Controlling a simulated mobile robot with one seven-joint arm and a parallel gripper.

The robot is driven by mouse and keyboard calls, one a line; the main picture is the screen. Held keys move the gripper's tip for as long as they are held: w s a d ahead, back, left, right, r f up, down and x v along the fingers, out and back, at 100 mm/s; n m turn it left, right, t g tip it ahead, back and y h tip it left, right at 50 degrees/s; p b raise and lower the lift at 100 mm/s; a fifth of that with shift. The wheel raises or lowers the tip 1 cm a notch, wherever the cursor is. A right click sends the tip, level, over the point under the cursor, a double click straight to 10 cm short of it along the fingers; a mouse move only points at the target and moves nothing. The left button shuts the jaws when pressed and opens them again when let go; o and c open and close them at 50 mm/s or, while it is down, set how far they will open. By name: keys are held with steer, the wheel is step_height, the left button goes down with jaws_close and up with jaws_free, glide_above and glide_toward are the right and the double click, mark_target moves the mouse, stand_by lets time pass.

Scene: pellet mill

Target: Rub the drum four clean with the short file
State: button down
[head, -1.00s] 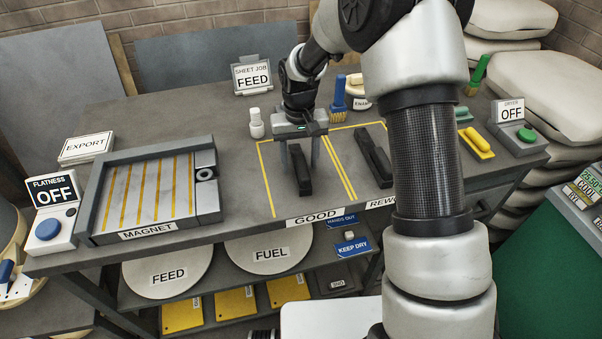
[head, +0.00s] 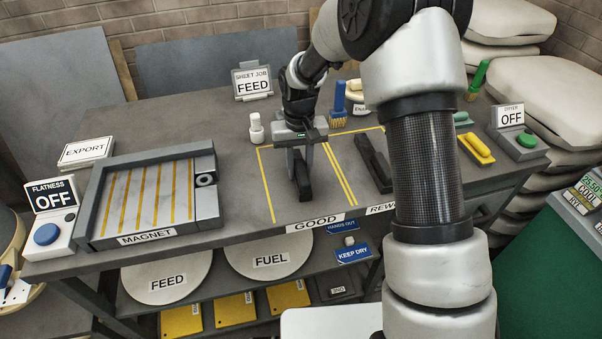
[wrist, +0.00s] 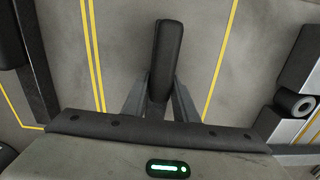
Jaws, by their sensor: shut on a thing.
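My gripper (head: 303,168) is over the GOOD area (head: 273,198) on the bench top, pointing down. Its fingers are shut on a black bar (head: 304,189), one on each side. The wrist view shows the bar (wrist: 168,48) between the two fingers (wrist: 158,100), its far end standing out beyond them. The bar appears to be at bench level; I cannot tell whether it touches the surface. A second black bar (head: 373,163) lies to the right, past the double yellow line. I cannot make out a label naming a short file or drum four.
The MAGNET plate (head: 208,205) is left of the gripper, with the FLATNESS box (head: 47,234) beyond. A white bottle (head: 256,132) and a blue-handled brush (head: 338,108) stand behind. Round FEED (head: 167,264) and FUEL (head: 270,247) lids lie on the shelf below.

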mark_target(300, 160)
steer(key=shift+r, duration=0.15)
stand_by(0.4)
steer(key=shift+r+p, duration=1.95)
steer(key=shift+r, duration=1)
steer(key=c, duration=2)
jaws_free()
jaws_close()
